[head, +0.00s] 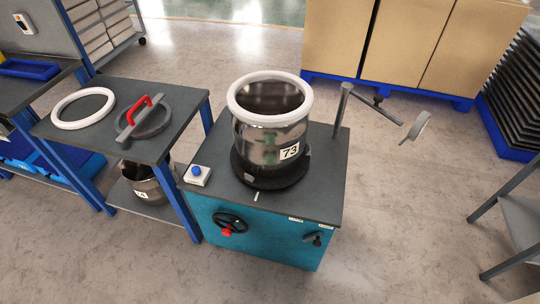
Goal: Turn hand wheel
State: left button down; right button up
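The black hand wheel (230,222) is on the front of the teal cabinet (262,238), low and to the left. A red part (226,232) shows at its lower edge. A smaller black handle (318,238) is on the right of the same front. Neither of my grippers is in the head view, so nothing of mine is seen near the wheel.
A metal pot marked 73 (268,140) with a white ring stands on the cabinet. A button box (198,175) is at its left. A side table (184,97) holds a white ring (83,107) and a red-handled lid (145,119). Floor in front is clear.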

aim_at(227, 231)
jog(key=k+j, duration=0.1)
jog(key=j, duration=0.75)
jog(key=k+j, duration=0.1)
jog(key=j, duration=0.8)
